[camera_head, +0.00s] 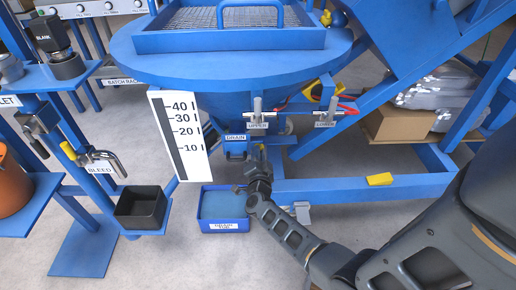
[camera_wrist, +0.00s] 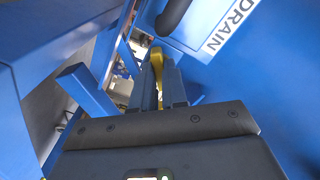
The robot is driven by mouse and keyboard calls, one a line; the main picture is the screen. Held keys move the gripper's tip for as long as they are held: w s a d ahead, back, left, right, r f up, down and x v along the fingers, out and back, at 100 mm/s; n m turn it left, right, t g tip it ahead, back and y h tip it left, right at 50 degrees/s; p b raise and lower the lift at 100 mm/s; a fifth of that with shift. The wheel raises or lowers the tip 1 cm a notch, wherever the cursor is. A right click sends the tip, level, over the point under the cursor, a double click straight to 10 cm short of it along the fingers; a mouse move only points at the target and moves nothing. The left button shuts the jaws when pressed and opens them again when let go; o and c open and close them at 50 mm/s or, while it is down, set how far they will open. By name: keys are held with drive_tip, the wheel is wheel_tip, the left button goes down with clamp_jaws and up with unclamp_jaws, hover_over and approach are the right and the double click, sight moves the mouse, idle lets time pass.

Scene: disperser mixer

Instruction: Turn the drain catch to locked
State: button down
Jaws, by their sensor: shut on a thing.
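The drain label (camera_head: 236,138) is on the blue hopper's lower outlet; it also shows at the top right of the wrist view (camera_wrist: 228,27). My gripper (camera_head: 261,158) reaches up from below to just right of and below that label. In the wrist view my gripper (camera_wrist: 158,78) is shut on a slim yellow piece, which appears to be the drain catch (camera_wrist: 157,58). The piece lies between the fingers, pointing away from the camera. In the head view the catch is mostly hidden by my gripper, so its locked or unlocked position cannot be told.
A blue drain tub (camera_head: 224,227) sits on the floor below, left of my wrist. A white level scale (camera_head: 178,135) stands left of the outlet. A blue frame beam (camera_head: 350,190) runs close on the right.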

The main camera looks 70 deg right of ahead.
drive_tip(key=n+p, duration=0.5)
drive_tip(key=n, duration=0.5)
idle(0.5)
drive_tip(key=c, duration=1.2)
unclamp_jaws()
drive_tip(key=shift+o, duration=0.2)
drive_tip(key=shift+a+p, duration=0.1)
drive_tip(key=shift+p, duration=0.2)
drive_tip(key=p+v, duration=0.2)
drive_tip(key=v, duration=0.5)
drive_tip(key=shift+s+a+p, duration=0.15)
drive_tip(key=shift+a+p, duration=0.15)
